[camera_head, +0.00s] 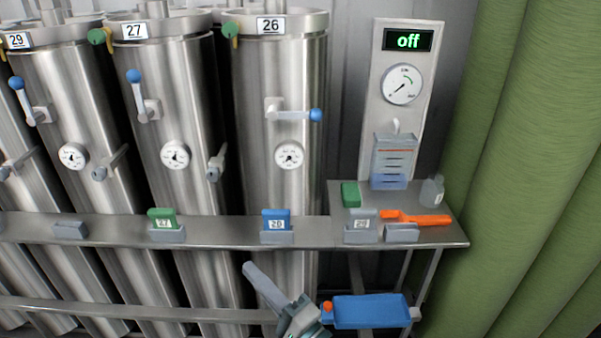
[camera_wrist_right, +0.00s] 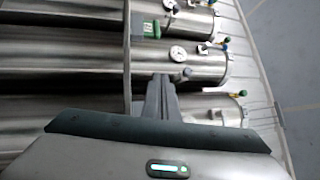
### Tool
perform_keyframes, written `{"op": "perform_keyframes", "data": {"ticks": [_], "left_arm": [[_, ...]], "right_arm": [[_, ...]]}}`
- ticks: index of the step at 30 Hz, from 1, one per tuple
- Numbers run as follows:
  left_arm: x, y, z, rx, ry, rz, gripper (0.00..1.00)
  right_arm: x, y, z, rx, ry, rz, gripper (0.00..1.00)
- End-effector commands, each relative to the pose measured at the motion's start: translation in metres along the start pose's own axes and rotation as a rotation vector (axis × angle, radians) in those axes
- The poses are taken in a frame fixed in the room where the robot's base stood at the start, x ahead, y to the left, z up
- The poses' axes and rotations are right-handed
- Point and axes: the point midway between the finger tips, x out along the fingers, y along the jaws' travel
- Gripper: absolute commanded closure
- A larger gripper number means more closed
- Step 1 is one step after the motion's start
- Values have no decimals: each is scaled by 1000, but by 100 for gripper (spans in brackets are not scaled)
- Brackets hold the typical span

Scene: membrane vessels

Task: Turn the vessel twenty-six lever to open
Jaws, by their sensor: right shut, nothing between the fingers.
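Vessel 26 (camera_head: 270,170) is a tall steel cylinder with a white "26" label near its top. Its lever (camera_head: 292,115) has a pale handle lying horizontally, with the blue knob at the right end. A round gauge sits below the lever. My right gripper (camera_head: 252,270) is low in the head view, below the shelf and well below the lever. Its fingers are shut and empty. In the right wrist view the shut fingers (camera_wrist_right: 162,80) point toward steel cylinders lying sideways in the picture. Which vessel they face is unclear there. My left gripper is not in view.
Vessel 27 (camera_head: 190,100) stands to the left, its blue-knobbed lever nearly upright. A steel shelf (camera_head: 110,232) with numbered blocks runs before the vessels. A blue tray (camera_head: 370,312) is low, near my right gripper.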

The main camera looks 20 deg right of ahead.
Motion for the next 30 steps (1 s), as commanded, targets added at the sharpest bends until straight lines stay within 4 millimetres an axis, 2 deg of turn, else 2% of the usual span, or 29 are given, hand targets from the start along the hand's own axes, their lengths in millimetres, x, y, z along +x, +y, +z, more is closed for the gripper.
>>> {"op": "perform_keyframes", "data": {"ticks": [1,6,12,15,19,30], "left_arm": [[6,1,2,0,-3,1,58],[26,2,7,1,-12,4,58],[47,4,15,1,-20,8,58],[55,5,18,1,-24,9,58],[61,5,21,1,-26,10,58],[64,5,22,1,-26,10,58]], "right_arm": [[10,-16,-6,90,18,-79,100],[29,-64,-34,423,72,-338,100],[34,-100,-78,783,110,-624,100],[32,-109,-97,915,120,-738,100],[28,-114,-113,1023,127,-833,100],[26,-115,-120,1066,130,-874,100]]}}
